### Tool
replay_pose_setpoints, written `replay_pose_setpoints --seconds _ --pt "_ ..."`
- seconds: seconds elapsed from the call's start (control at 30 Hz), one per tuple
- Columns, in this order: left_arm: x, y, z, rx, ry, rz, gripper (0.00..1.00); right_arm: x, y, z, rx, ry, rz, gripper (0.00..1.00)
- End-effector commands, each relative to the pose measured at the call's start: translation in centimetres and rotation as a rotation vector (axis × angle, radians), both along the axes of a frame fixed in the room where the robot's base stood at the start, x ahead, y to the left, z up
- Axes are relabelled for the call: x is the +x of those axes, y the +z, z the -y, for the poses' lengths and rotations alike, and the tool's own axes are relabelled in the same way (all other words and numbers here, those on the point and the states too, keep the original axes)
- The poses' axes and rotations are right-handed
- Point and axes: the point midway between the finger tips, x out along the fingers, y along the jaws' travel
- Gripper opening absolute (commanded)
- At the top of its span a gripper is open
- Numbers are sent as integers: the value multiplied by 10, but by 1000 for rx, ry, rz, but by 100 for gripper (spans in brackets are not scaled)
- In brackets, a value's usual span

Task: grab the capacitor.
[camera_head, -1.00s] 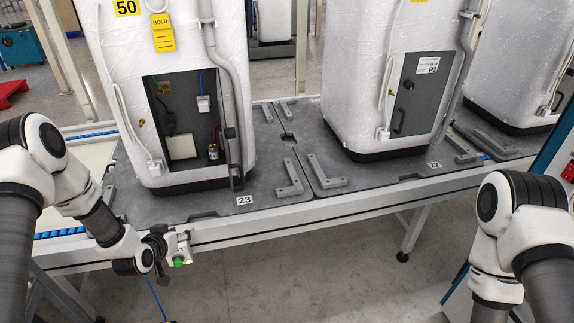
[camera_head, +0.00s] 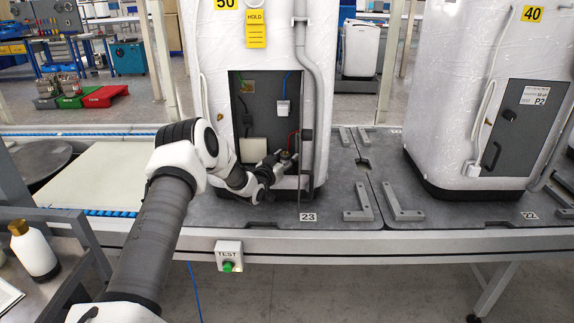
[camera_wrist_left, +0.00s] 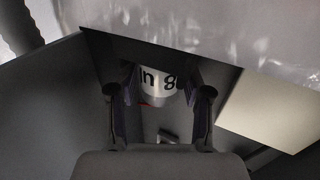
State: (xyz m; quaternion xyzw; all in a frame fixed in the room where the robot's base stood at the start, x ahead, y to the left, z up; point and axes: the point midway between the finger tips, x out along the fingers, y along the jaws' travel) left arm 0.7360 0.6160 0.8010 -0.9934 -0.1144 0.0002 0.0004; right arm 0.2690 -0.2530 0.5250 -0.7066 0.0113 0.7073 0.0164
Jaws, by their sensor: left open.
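The capacitor (camera_wrist_left: 158,84) is a small light cylinder with dark lettering, seen in the left wrist view inside the dark opening of the white machine (camera_head: 221,100). In the head view it is mostly hidden by my left gripper (camera_head: 277,162), which reaches into the lower right of the opening. In the left wrist view my left gripper (camera_wrist_left: 160,92) is open, with one finger on each side of the capacitor. Whether the fingers touch it cannot be told. My right gripper is not in view.
A grey pipe (camera_head: 308,90) and the open panel edge stand just right of my left gripper. A pale box (camera_head: 253,150) sits left of it inside the opening. Brackets (camera_head: 358,205) lie on the grey platform. A test button box (camera_head: 229,256) hangs on the front rail.

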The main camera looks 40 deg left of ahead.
Motion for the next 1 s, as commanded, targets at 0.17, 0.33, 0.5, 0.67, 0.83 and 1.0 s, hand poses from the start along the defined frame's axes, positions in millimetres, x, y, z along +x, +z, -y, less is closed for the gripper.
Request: replay_pose_setpoints --seconds 0.17,0.33,0.5,0.67,0.83,1.0 --pt "0 0 0 -1 0 -1 50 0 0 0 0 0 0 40" --pt "0 0 0 -1 0 -1 0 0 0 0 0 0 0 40" --pt "0 0 0 -1 0 -1 0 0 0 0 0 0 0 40" --pt "0 2 0 -1 0 0 0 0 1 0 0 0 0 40" --pt "0 16 0 -1 0 2 0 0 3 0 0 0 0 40" --pt "-1 40 0 -2 0 3 0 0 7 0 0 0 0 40"
